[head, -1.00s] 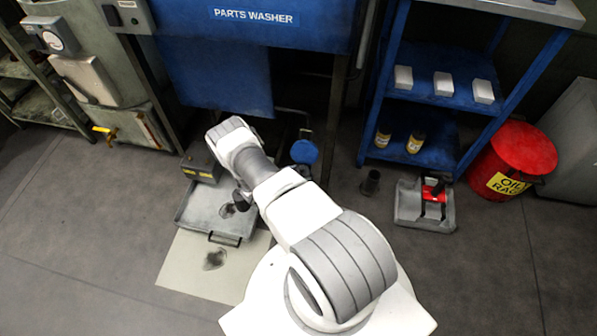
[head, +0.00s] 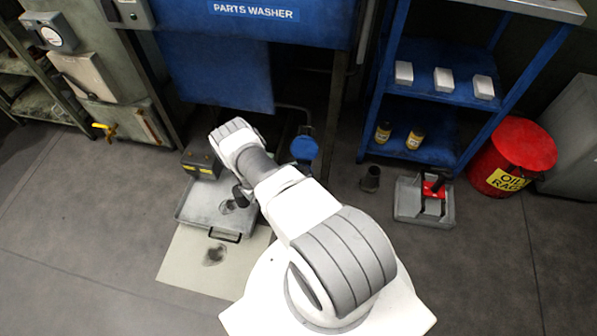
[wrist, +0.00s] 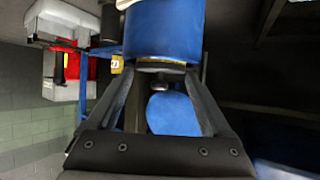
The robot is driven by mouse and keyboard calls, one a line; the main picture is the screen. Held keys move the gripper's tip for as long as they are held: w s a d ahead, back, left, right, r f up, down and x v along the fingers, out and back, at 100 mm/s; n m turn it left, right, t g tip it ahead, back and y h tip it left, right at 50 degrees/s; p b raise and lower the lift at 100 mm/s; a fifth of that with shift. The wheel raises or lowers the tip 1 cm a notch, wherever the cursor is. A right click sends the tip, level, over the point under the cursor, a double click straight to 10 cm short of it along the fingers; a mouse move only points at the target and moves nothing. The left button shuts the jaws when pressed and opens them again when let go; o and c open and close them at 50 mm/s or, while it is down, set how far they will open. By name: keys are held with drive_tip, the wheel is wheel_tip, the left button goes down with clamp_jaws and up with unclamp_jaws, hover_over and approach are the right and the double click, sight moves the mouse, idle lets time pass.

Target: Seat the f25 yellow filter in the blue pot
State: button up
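Two small filters with yellow labels, (head: 383,133) and (head: 415,141), stand on the lower level of the blue shelf in the head view. I cannot read which is f25. A round blue thing, probably the blue pot (head: 304,149), shows just right of my forearm. In the wrist view a large blue cylinder (wrist: 163,32) is close ahead, with a blue disc (wrist: 173,114) below it. My gripper (wrist: 162,72) has its fingers at either side of the cylinder's narrower pale rim. I cannot tell whether they touch it.
The blue parts washer (head: 258,40) stands behind my arm. A grey tray (head: 190,213) and a dark box (head: 203,160) lie left of it. Right are a grey bin with a red item (head: 425,205) and a red rag can (head: 515,155).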

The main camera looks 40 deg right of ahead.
drive_tip(key=shift+o, duration=0.8)
drive_tip(key=p+v, duration=0.5)
drive_tip(key=v, duration=1.2)
drive_tip(key=shift+a, duration=0.2)
drive_tip(key=shift+r, duration=0.15)
